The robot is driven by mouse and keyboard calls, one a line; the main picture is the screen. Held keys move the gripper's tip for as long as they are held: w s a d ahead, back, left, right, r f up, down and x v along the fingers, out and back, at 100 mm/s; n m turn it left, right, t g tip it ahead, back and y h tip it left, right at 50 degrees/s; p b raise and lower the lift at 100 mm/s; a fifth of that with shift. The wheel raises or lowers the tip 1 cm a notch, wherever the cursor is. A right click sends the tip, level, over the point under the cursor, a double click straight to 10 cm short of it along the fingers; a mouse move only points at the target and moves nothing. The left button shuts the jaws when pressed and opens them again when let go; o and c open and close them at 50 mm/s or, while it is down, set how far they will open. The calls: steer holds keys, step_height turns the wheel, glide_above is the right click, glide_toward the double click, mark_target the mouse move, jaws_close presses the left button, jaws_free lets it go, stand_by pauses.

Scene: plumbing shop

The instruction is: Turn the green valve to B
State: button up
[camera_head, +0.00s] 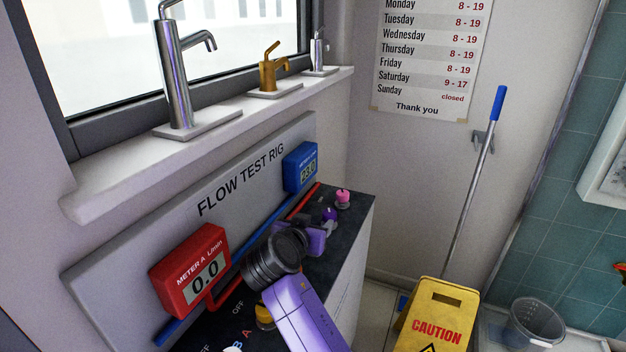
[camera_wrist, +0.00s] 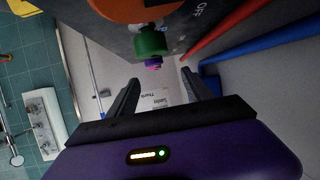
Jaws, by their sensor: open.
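The green valve (camera_wrist: 151,42) shows in the wrist view as a round green knob on the dark bench top, beside the orange valve. My gripper (camera_wrist: 160,88) is open and empty, its two dark fingers spread apart. The green valve lies just beyond the fingers, toward the top of the wrist picture, and is not between them. In the head view my gripper (camera_head: 329,229) is over the bench top, and my arm hides the green valve. Its pointing direction and its B mark cannot be read.
The orange valve (camera_wrist: 125,8) is close by. A pink knob (camera_head: 343,197) and a purple knob (camera_head: 330,213) stand further back; a yellow knob (camera_head: 264,315) is in front. Red meter A (camera_head: 190,272) reads 0.0. A blue meter (camera_head: 301,167) and red and blue pipes line the backboard.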

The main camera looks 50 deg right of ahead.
step_height(320, 180, up, 15)
steer(key=shift+r, duration=0.2)
stand_by(0.6)
